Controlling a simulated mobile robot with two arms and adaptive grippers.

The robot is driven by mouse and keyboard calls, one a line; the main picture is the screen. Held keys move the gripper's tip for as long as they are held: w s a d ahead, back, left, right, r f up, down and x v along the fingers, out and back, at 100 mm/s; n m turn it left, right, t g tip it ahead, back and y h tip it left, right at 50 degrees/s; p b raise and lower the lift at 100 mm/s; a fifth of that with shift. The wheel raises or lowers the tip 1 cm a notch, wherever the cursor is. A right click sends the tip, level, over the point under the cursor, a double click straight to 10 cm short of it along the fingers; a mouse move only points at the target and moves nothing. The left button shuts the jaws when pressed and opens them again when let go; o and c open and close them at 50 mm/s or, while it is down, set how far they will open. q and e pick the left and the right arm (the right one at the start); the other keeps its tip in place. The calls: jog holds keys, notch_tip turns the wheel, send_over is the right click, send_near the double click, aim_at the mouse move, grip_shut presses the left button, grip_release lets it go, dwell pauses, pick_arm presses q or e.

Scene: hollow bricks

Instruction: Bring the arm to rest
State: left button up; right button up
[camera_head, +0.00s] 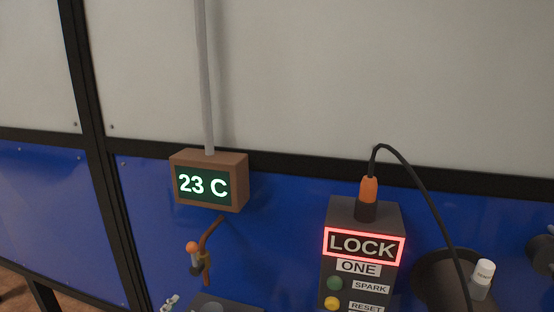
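Neither of my arms can be made out for certain in the head view, and I see no gripper fingertips. A dark rounded shape (541,250) is cut off by the right edge; I cannot tell what it is. No hollow bricks are in sight.
A brown display (208,181) reading "23 C" hangs under a grey pipe. A dark box (362,225) marked LOCK, lit red, has an orange plug (369,189) and black cable on top. A white-capped cylinder (482,280) is right of it. An orange-tipped item (194,256) is at lower left.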

pick_arm(q)
jog(key=s+f+n+g+h, duration=0.1)
jog(key=s+f+n+g, duration=0.1)
jog(key=s+f+g, duration=0.65)
jog(key=s+f+n+g+h, duration=0.1)
jog(key=s+f+n+g, duration=0.15)
jog(key=s+f, duration=1)
jog(key=s+f+g+b, duration=0.1)
jog(key=s+f, duration=0.3)
jog(key=f, duration=0.9)
jog(key=s+f+g, duration=0.1)
jog(key=s+f, duration=0.2)
jog(key=f, duration=1)
jog(key=s+a+f, duration=0.2)
jog(key=s+f, duration=0.5)
jog(key=s, duration=0.1)
jog(key=s+a+f+g+b, duration=0.1)
jog(key=s+f, duration=0.6)
jog(key=f, duration=0.1)
jog(key=shift+s+a+f+y, duration=0.15)
jog(key=shift+s+a+y, duration=0.15)
jog(key=shift+s+a, duration=0.05)
